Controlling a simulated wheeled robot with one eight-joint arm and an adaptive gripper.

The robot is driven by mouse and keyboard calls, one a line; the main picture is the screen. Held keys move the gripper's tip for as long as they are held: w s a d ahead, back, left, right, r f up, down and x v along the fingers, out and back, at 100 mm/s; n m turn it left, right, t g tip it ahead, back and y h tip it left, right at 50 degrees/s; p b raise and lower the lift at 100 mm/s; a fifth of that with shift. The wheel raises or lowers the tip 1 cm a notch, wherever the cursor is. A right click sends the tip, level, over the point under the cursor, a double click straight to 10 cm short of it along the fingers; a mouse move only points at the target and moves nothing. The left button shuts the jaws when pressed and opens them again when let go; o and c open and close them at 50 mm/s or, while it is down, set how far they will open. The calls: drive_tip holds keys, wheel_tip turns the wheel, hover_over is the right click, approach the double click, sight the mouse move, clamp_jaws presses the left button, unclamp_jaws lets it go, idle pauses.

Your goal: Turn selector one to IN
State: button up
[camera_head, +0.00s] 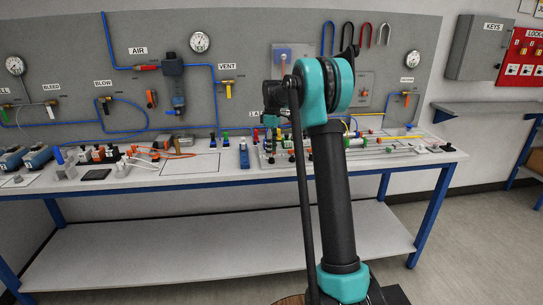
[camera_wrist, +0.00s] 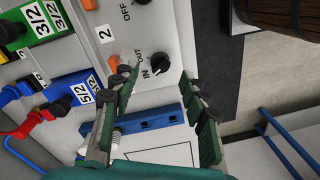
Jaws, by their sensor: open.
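A black selector knob (camera_wrist: 160,63) with IN and OUT printed beside it shows in the wrist view, on a light grey panel (camera_wrist: 183,38). Its pointer is too small to read surely. No number reading one is legible by either knob. My gripper (camera_wrist: 160,82) is open, its fingers to the left and right of the IN/OUT knob in the picture. Nothing is between the fingers that I can see as held, and contact with the knob cannot be told. In the head view my arm hides much of the panel area.
A blue block (camera_wrist: 150,120) lies below the knob. The bench (camera_head: 130,180) carries several fittings; the wall board (camera_head: 120,70) stands behind.

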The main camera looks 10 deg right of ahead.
wheel_tip(320, 180, up, 8)
drive_tip(key=shift+w+d+r, duration=0.15)
drive_tip(key=shift+w+r, duration=0.05)
drive_tip(key=shift+r, duration=0.05)
drive_tip(key=s+d+f+m+t, duration=0.1)
drive_tip(key=s+f+m, duration=0.3)
drive_tip(key=s, duration=1)
drive_tip(key=s+d+f+m+t, duration=0.1)
drive_tip(key=s+f+m, duration=0.3)
drive_tip(key=s+f, duration=0.6)
drive_tip(key=s+d+f+m+t, duration=0.2)
drive_tip(key=s+f+m, duration=0.3)
drive_tip(key=s, duration=1.3)
wheel_tip(320, 180, down, 3)
drive_tip(key=shift+s+r+t, duration=0.1)
drive_tip(key=shift+s+t, duration=0.2)
drive_tip(key=shift+t, duration=0.2)
